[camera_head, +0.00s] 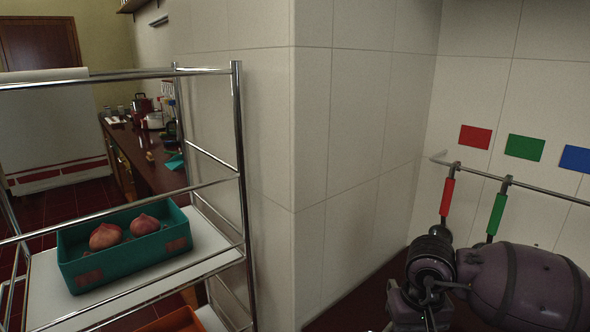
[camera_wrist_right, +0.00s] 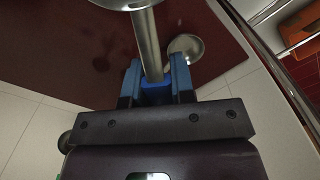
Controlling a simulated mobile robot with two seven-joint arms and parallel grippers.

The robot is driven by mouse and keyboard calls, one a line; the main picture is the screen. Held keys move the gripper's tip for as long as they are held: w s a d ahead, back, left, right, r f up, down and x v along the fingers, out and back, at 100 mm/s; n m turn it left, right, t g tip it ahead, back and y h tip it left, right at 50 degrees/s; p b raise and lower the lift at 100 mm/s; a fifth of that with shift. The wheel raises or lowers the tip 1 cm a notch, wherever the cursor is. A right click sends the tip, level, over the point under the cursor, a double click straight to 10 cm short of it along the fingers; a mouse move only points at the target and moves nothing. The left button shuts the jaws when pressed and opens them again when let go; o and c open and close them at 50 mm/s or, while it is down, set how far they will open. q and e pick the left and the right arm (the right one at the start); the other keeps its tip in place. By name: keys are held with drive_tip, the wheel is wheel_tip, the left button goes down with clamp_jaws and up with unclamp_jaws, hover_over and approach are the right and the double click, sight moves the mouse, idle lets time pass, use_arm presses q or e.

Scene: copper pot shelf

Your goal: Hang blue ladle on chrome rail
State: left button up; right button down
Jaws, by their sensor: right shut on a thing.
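In the right wrist view, my right gripper (camera_wrist_right: 157,88) is shut on the blue handle of the blue ladle (camera_wrist_right: 149,45). Its metal shaft runs up the picture to a round metal part cut by the top edge. In the head view, the chrome rail (camera_head: 535,188) runs along the right wall. A red-handled utensil (camera_head: 447,197) and a green-handled utensil (camera_head: 496,213) hang from it. Above it are red, green and blue squares; the rail below the blue square (camera_head: 576,158) looks empty. My right arm is at the lower right; the held ladle is hidden there. My left gripper is out of view.
A wire shelf (camera_head: 238,150) stands at the left with a teal bin (camera_head: 75,262) of onion-like bulbs. A tiled wall corner (camera_head: 293,150) juts out between shelf and rail. A round metal dish shape (camera_wrist_right: 187,47) shows beside the ladle shaft.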

idle(0.3)
drive_tip(key=w+d+r+m, duration=0.3)
drive_tip(key=d+r+m, duration=0.4)
drive_tip(key=d+m, duration=0.2)
drive_tip(key=shift+w+d+r+m, duration=0.2)
drive_tip(key=shift+d+m, duration=0.2)
drive_tip(key=shift+d, duration=0.75)
wheel_tip(320, 180, down, 20)
drive_tip(key=shift+r, duration=0.15)
